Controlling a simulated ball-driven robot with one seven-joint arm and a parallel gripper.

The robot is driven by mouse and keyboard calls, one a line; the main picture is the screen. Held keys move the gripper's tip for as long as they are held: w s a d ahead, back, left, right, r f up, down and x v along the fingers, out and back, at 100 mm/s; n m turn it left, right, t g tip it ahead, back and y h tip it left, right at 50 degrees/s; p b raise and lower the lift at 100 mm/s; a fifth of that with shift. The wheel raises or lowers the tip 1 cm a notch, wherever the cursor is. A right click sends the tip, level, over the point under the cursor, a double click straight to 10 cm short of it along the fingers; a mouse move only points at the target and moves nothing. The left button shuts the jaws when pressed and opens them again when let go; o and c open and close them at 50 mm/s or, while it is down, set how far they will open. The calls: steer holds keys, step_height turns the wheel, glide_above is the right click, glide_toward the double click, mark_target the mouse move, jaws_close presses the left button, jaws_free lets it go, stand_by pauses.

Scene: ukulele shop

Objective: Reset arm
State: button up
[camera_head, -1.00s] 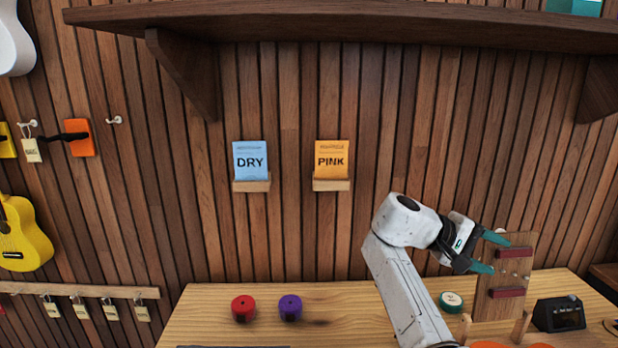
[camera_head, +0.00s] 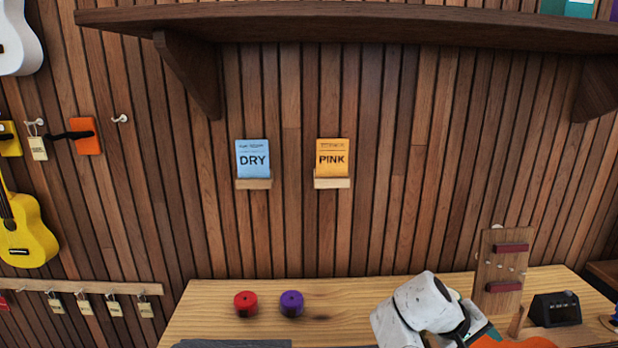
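My white arm (camera_head: 422,303) shows at the bottom right, folded low in front of the wooden bench. My gripper is at the arm's dark wrist near the lower edge of the picture. A small teal part (camera_head: 484,331) of it shows beside an orange curved thing (camera_head: 517,342). The fingertips are mostly hidden or cut off, so whether they are apart or together cannot be seen.
The bench (camera_head: 350,300) holds a red knob-like piece (camera_head: 246,304), a purple one (camera_head: 291,304), an upright wooden board (camera_head: 502,272) and a black display box (camera_head: 556,310). Two cards, blue (camera_head: 252,159) and orange (camera_head: 332,158), stand on wall ledges. A dark shelf (camera_head: 350,22) runs overhead.

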steer(key=s+a+f+y, duration=0.1)
steer(key=s+f, duration=0.2)
steer(key=s, duration=0.1)
steer(key=s+a+f+t+y, duration=0.1)
steer(key=s+f+y, duration=0.1)
steer(key=s+f, duration=0.2)
steer(key=s+a+f+y, duration=0.1)
steer(key=s+f+y, duration=0.1)
steer(key=s+f, duration=0.2)
steer(key=shift+s+a+f+m+t, duration=0.15)
steer(key=shift+s+m+t, duration=0.25)
steer(key=shift+s, duration=0.5)
steer(key=s+a+r+t+y, duration=0.1)
steer(key=s+a+y, duration=0.1)
steer(key=s, duration=0.5)
steer(key=s+a+r+t+y, duration=0.1)
steer(key=s+a+y, duration=0.15)
steer(key=s, duration=0.45)
steer(key=s+d+f+m+g, duration=0.1)
steer(key=s+f+g, duration=0.3)
steer(key=s, duration=0.6)
step_height(320, 180, down, 3)
steer(key=shift+s+d+r+h, duration=0.15)
steer(key=shift+r+h, duration=0.05)
steer(key=shift+h, duration=0.15)
